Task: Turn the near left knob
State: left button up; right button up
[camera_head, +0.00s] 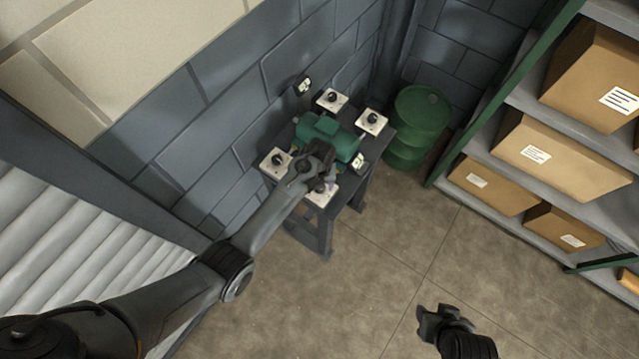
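A dark table (318,226) stands by the wall with a green casing (328,136) on it. White plates with black knobs sit at its corners. The near left knob (277,160) is on the near left plate (268,168) and is in plain view. My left gripper (318,160) is over the near side of the table, right of that knob and in front of the casing. It partly hides the near right plate (324,198). Its fingers are too small and dark to read. My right gripper (428,318) is low over the floor, away from the table, its finger opening unclear.
The far left knob (332,97) and far right knob (372,119) stand behind the casing. A green barrel (420,120) is behind the table on the right. A shelf with cardboard boxes (560,155) lines the right side. The floor between is clear.

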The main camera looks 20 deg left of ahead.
pick_arm(q)
jog(key=shift+f, duration=0.35)
jog(key=shift+c, duration=0.2)
jog(key=c, duration=1)
jog(key=shift+c, duration=0.2)
jog(key=shift+r, duration=0.1)
